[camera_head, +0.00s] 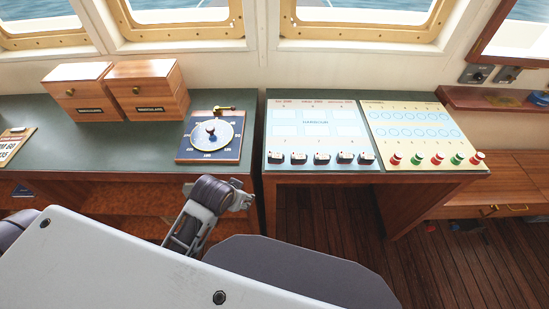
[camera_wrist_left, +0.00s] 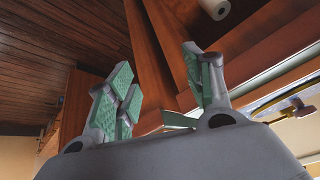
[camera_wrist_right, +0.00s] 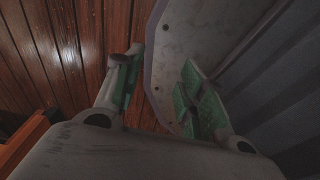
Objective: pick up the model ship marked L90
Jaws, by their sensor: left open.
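Several small black-and-white model ships (camera_head: 321,158) stand in a row along the front edge of a pale chart board (camera_head: 312,133) in the head view. Their markings are too small to read, so I cannot tell which is L90. My left gripper (camera_head: 243,199) is in front of the desk edge, left of the row and apart from it. In the left wrist view its green-padded fingers (camera_wrist_left: 160,78) are open with nothing between them. My right gripper (camera_wrist_right: 160,78) shows only in its wrist view, fingers apart and empty, above the wooden floor.
A second board (camera_head: 415,122) with red and green pieces (camera_head: 437,159) lies to the right. A dial instrument (camera_head: 211,135) and two wooden drawer boxes (camera_head: 148,92) stand on the left desk. A narrow gap separates the two desks. Bare plank floor (camera_head: 325,215) lies below.

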